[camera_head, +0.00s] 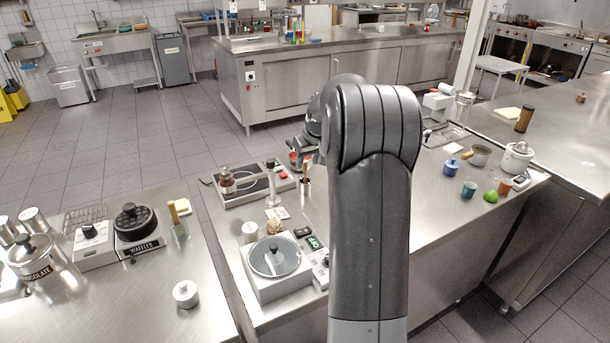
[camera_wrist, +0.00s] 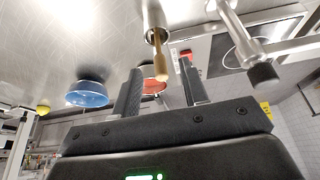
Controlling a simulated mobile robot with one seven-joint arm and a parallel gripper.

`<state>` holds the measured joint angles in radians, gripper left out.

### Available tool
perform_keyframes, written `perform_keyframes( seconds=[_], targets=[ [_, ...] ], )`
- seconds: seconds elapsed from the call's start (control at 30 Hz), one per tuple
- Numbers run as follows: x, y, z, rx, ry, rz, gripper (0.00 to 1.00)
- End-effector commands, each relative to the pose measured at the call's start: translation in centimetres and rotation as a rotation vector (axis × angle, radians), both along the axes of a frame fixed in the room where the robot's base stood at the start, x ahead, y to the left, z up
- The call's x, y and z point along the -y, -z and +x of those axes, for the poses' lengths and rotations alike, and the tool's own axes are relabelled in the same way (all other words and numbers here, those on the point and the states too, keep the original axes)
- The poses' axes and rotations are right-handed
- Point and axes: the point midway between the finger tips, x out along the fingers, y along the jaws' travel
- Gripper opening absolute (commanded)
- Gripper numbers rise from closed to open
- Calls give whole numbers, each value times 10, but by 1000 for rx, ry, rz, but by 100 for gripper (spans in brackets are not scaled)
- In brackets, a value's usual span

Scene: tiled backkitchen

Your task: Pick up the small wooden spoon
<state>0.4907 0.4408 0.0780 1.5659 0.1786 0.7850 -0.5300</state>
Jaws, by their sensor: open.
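The small wooden spoon appears as a thin light-brown handle in the wrist view (camera_wrist: 159,52), standing in a narrow metal holder (camera_wrist: 155,18). It also shows in the head view (camera_head: 305,170), just left of my arm. My gripper (camera_wrist: 161,67) is open and empty. In the wrist view, its two dark fingers stand on either side of the handle's end, with visible gaps. The handle lines up between the fingers, but I cannot tell how deep it is. The spoon's lower end is hidden in the holder.
A blue bowl (camera_wrist: 88,94) and a red bowl (camera_wrist: 153,86) show near the fingers. A metal stand with a black knob (camera_wrist: 263,75) is at the right in the wrist view. A hot plate (camera_head: 252,185) and a lidded pan (camera_head: 275,262) sit on the counter left of my arm.

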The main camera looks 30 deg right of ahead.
Motion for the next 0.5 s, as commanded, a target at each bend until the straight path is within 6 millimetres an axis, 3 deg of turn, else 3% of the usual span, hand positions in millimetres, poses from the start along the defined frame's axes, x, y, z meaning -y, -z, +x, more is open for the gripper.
perform_keyframes(
  seconds=[0.5],
  targets=[
    [1, 49, 23, 0, 0, 0, 40]
  ],
)
